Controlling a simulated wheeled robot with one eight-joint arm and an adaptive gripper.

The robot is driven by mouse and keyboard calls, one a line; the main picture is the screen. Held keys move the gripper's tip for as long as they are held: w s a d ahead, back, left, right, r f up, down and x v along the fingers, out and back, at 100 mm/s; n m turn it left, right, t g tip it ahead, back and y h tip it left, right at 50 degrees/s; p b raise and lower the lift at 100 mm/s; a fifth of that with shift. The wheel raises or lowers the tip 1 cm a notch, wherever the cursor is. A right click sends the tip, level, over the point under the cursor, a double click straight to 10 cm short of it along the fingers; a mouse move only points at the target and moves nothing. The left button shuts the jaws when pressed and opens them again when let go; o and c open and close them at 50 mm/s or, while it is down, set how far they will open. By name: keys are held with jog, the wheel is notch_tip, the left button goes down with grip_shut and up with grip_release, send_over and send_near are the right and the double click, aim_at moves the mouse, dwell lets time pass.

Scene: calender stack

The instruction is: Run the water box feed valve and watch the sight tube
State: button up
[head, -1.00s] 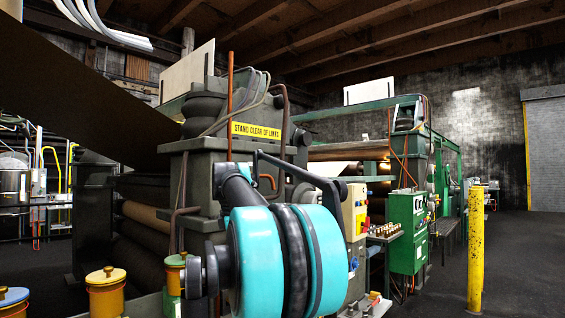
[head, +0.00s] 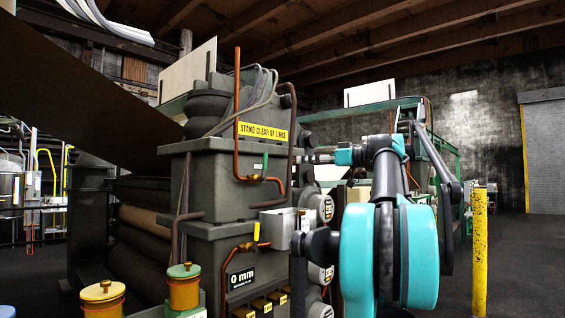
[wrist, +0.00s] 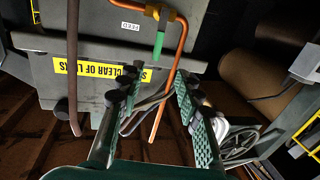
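The feed valve (head: 256,178) sits on a copper pipe on the grey machine column, with a green lever (head: 265,160) pointing up. In the wrist view, which is upside down, the green lever (wrist: 159,43) hangs below the brass valve body beside a FEED label (wrist: 131,27). My gripper (head: 293,159) reaches in from the right. In the wrist view my gripper (wrist: 150,88) is open and empty, with its fingers spread; the lever lies beyond the fingertips, between them in the picture. I cannot make out a sight tube for certain.
A second copper line with a yellow lever (head: 256,232) runs below, above a 0 mm plate (head: 241,281). A yellow post (head: 479,250) stands at the right, with open floor beyond.

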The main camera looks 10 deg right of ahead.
send_near(266, 160)
jog(key=x, duration=1)
jog(key=shift+w, duration=0.35)
jog(key=shift+c, duration=0.2)
grip_shut()
